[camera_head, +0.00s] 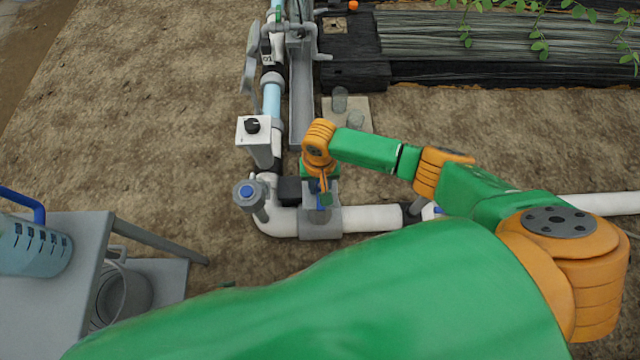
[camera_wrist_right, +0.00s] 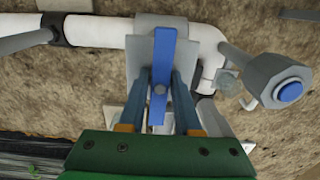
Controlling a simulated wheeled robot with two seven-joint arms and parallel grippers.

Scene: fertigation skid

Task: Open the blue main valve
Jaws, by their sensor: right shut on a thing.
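The blue main valve handle (camera_wrist_right: 160,60) is a flat blue bar with a round grey pivot in the right wrist view. It lies across the white pipe (camera_wrist_right: 95,31), over a grey valve body. My left gripper is out of view.
A grey post with a blue-centred cap (camera_head: 248,195) and a white box with a black knob (camera_head: 253,129) stand close left of the valve. A grey table (camera_head: 70,290) with a jug (camera_head: 35,246) is at lower left. Bare soil lies around the pipes.

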